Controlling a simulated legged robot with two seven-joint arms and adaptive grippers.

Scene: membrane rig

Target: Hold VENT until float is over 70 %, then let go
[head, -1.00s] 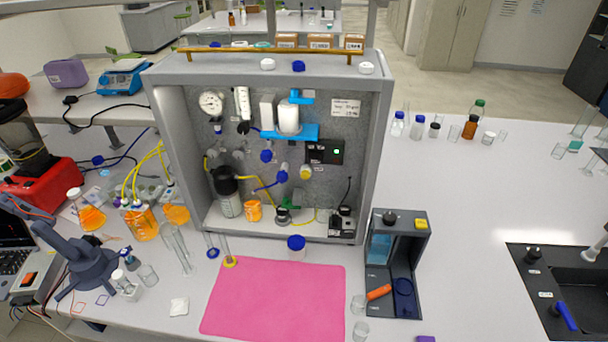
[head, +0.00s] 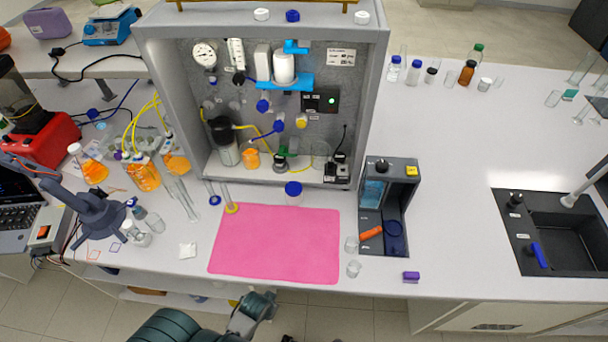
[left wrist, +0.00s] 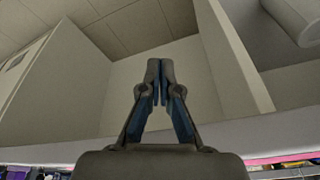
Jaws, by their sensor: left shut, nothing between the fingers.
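The membrane rig (head: 178,100) is a grey open-fronted cabinet holding a round gauge (head: 204,54), a clear vertical tube (head: 236,53), a white cartridge in a blue bracket (head: 290,82) and a dark panel with a green light (head: 331,98). The lettering is too small to read, so I cannot tell which part is VENT or what the float shows. My left gripper (head: 268,303) is low, in front of the bench's front edge, touching nothing. In the left wrist view its fingers (left wrist: 160,82) are together and empty. My right gripper is not in view.
A pink mat (head: 275,245) lies before the rig. To its right stands a dark box (head: 411,190) with a black knob and yellow button. The bench at right is mostly clear before the sink (head: 570,245).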

